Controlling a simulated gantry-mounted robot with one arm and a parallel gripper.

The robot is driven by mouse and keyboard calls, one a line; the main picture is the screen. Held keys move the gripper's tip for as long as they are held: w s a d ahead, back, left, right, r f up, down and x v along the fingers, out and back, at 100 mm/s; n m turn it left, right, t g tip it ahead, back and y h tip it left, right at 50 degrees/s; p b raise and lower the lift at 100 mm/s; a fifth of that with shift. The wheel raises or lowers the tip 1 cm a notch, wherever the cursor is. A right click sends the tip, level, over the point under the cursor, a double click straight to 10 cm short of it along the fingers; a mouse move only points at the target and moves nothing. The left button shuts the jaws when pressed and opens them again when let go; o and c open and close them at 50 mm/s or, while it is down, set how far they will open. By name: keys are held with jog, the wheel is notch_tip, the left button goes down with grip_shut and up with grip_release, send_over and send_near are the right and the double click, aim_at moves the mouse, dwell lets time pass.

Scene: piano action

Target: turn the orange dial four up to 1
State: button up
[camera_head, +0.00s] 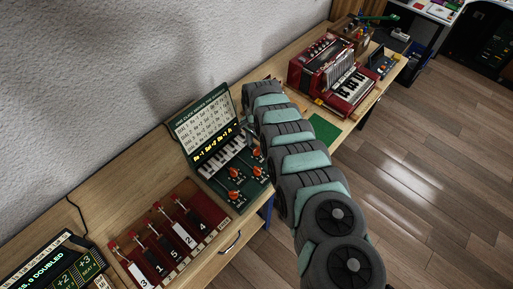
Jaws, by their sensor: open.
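Several orange dials sit on a dark green console (216,188) on the bench, left of my arm. One is at the left (233,172), one at the front left (234,195), one at the back right (257,152) and one at the front right (257,171). I cannot read their numbers or settings, so I cannot tell which is dial four. A raised panel (203,124) behind them carries rows of text and a yellow line. My arm runs past the console's right side. My gripper cannot be made out.
A red box with numbered levers (170,235) stands left of the console. A display with green text (50,262) is at the lower left. A red accordion (335,75) stands farther right on the bench (125,165). A green mat (325,130) lies before it.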

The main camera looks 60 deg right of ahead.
jog(key=shift+f, duration=0.95)
grip_shut()
